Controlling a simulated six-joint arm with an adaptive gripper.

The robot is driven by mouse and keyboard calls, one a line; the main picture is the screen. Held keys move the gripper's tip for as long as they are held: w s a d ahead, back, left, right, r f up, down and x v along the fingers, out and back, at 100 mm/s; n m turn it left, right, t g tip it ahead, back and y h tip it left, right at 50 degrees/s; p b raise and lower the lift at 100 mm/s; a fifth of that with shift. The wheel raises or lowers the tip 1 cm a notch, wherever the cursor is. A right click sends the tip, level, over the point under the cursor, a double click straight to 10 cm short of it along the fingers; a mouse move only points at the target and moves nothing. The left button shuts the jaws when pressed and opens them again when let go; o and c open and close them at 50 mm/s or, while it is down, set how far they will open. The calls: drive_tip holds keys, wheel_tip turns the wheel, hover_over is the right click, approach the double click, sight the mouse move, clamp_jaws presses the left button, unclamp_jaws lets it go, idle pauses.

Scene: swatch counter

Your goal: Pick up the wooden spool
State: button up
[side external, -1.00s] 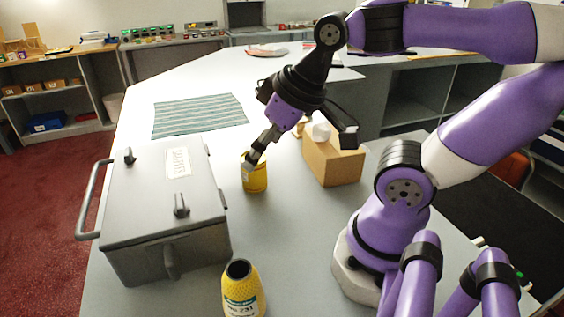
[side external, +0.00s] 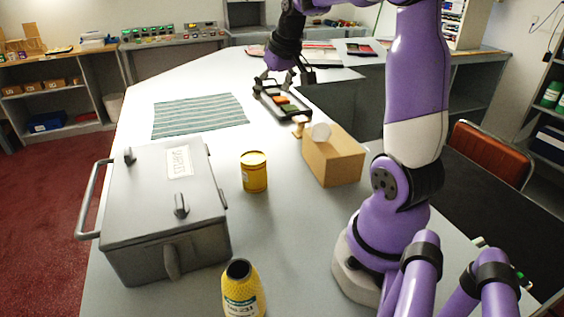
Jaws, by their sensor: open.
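A small tan wooden piece, which looks like the wooden spool (side external: 299,121), stands on the counter behind the cardboard box, partly hidden by it; its full shape is hard to make out. My gripper (side external: 276,79) is open and appears empty.
A yellow can (side external: 254,172), grey lidded case (side external: 160,210), yellow bottle (side external: 243,292) and striped cloth (side external: 199,115) also occupy the counter.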

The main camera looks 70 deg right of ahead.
sight(301, 119)
drive_tip(key=s+d+f+m, duration=0.1)
drive_tip(key=d+f, duration=0.2)
drive_tip(key=d, duration=0.2)
drive_tip(key=s+d+f, duration=0.1)
drive_tip(key=d+f, duration=0.2)
drive_tip(key=d, duration=0.2)
drive_tip(key=s+d+f+m+g, duration=0.1)
drive_tip(key=d+f, duration=0.2)
drive_tip(key=d, duration=0.2)
drive_tip(key=shift+d+f+m+h, duration=0.2)
drive_tip(key=shift+f+m+h, duration=0.1)
drive_tip(key=shift+f, duration=0.1)
drive_tip(key=shift+a+x, duration=0.15)
drive_tip(key=shift+x, duration=1.25)
drive_tip(key=shift+a+x, duration=0.1)
drive_tip(key=shift+x, duration=1.3)
drive_tip(key=c, duration=1.2)
